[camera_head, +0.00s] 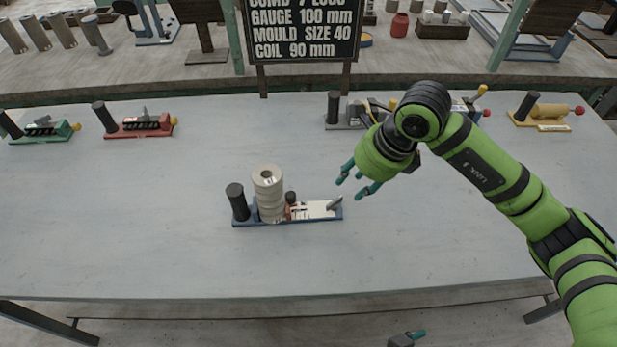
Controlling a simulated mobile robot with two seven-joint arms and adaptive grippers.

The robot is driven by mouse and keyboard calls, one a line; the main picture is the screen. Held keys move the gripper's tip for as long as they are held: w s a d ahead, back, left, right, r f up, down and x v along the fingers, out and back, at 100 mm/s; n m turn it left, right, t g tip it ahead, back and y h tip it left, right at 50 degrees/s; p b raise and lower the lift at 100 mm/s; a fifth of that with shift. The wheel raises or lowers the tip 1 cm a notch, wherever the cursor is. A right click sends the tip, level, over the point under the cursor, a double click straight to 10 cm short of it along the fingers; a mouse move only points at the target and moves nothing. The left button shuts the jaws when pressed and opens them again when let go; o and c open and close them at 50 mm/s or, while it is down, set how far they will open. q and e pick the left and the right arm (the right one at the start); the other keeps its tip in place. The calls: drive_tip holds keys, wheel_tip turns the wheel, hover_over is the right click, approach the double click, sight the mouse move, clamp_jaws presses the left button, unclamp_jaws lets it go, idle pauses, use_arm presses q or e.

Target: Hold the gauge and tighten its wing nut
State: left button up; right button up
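The gauge in the middle of the table has a blue base (290,221), a black upright handle (237,202) at its left end and a pale ringed clay cylinder (268,195) beside it. A small red-brown piece with a dark knob (291,203) stands right of the cylinder. A white scale plate runs to a small grey tilted piece (335,203) at the right end, perhaps the wing nut. My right gripper (353,188) is open and empty, above and just right of that end, apart from it.
Similar green (42,131), red (138,125), grey (350,115) and yellow (548,112) gauges stand along the table's back. A black sign (303,30) stands behind, before a bench with cylinders and tools. The pale tabletop (150,230) is clear around the middle gauge.

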use_arm(q)
drive_tip(key=s+d+r+m+h, duration=0.2)
drive_tip(key=d+r+h, duration=0.15)
drive_tip(key=r, duration=0.65)
wheel_tip(320, 180, up, 16)
drive_tip(key=n+g+y, duration=0.4)
drive_tip(key=n+y, duration=1.1)
drive_tip(key=n, duration=1.8)
hover_over(233, 190)
wheel_tip(233, 190, down, 11)
drive_tip(key=shift+f, duration=0.15)
